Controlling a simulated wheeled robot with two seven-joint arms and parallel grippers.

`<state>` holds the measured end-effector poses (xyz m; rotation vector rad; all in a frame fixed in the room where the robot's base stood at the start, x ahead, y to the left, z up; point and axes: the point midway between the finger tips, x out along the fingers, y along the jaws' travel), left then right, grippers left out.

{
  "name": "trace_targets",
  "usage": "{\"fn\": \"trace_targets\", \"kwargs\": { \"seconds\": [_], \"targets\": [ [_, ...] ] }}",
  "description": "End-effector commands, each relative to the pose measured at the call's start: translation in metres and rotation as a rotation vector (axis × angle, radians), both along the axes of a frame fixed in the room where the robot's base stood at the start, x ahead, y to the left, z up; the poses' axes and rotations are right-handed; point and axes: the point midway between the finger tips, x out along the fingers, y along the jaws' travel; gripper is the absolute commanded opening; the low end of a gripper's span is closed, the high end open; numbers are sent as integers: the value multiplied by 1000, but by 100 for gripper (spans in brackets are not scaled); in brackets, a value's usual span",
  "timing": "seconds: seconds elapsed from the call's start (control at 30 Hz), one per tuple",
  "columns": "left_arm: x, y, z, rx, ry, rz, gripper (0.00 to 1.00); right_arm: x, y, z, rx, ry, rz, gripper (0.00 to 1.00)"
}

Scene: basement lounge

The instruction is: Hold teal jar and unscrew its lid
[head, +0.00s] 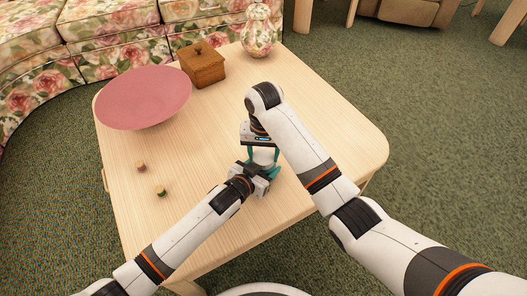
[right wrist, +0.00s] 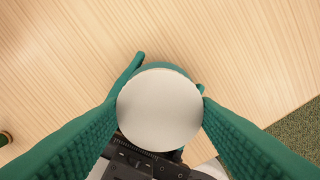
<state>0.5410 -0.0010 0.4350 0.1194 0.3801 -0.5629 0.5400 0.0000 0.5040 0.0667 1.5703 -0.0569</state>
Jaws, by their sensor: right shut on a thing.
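The teal jar (right wrist: 152,67) stands on the wooden table, seen from above in the right wrist view. Only a teal edge of it shows past its round, pale grey lid (right wrist: 159,110). My right gripper (head: 263,155) points down over the jar, its teal fingers shut on the lid from both sides. My left gripper (head: 268,174) comes in low from the front left, and its fingers reach along both sides of the jar below the lid. The right gripper and lid hide whether those fingers touch the jar. In the head view the grippers cover most of the jar.
The table (head: 310,85) also holds a wide pink bowl (head: 145,97), a lidded wooden box (head: 202,66) and a floral vase (head: 258,36) towards the back. Two small objects (head: 141,167) (head: 161,191) lie at the left. The table's right part is clear. A floral sofa (head: 110,25) stands behind.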

Motion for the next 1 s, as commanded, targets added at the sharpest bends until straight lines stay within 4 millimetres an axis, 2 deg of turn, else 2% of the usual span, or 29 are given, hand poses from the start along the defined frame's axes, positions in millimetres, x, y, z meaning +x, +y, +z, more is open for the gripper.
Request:
{"fn": "trace_targets", "kwargs": {
  "seconds": [0.07,0.3,0.6,0.63,0.73,1.0],
  "targets": [
    [0,0,0,0,0,0,0,0,0,0,0,-1,17,27],
    [0,0,0,0,0,0,0,0,0,1,0,-2,261,27],
    [0,0,0,0,0,0,0,0,0,1,1,-2,289,27],
    [0,0,0,0,0,0,0,0,0,1,1,-2,289,57],
    [0,0,0,0,0,0,0,0,0,1,1,-2,288,74],
    [0,0,0,0,0,0,0,0,1,3,2,-3,288,76]
  ]
}}
